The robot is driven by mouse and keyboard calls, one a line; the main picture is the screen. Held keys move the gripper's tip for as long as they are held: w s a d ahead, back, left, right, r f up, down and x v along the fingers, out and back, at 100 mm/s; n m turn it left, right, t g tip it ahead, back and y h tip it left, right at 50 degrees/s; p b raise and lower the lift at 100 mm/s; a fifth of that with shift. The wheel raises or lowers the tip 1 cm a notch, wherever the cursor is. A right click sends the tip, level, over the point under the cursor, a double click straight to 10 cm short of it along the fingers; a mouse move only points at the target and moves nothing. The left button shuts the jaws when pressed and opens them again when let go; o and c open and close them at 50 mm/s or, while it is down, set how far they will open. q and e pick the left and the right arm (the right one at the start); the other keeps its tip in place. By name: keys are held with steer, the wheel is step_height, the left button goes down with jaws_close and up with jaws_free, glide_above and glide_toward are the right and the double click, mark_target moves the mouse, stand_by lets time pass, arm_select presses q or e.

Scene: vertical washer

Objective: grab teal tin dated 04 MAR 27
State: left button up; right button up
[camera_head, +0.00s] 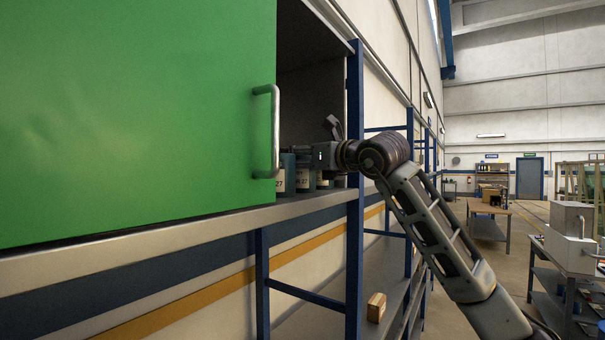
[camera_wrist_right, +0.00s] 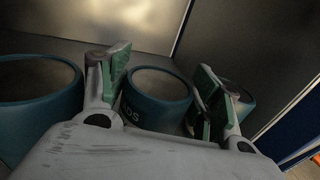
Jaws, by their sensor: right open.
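Several teal tins with pale labels stand in the shelf bay beside the green door; a left one (camera_head: 286,176) and a middle one (camera_head: 305,178) show in the head view. In the right wrist view, a middle tin (camera_wrist_right: 157,98) stands between the open fingers of my right gripper (camera_wrist_right: 162,80). Another teal tin (camera_wrist_right: 38,96) is left of the fingers, and a third (camera_wrist_right: 241,102) is partly hidden behind the right finger. My left gripper is not in view.
The green door (camera_head: 130,110) with a metal handle (camera_head: 274,130) covers the left of the bay. A blue rack post (camera_head: 355,150) stands close beside my right arm. A small box (camera_head: 376,307) sits on a lower shelf. The aisle at right is open, with workbenches beyond.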

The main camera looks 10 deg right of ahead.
steer(key=shift+c, duration=0.4)
steer(key=c, duration=0.8)
steer(key=shift+r, duration=0.15)
steer(key=shift+r+b, duration=0.55)
steer(key=shift+r, duration=4.35)
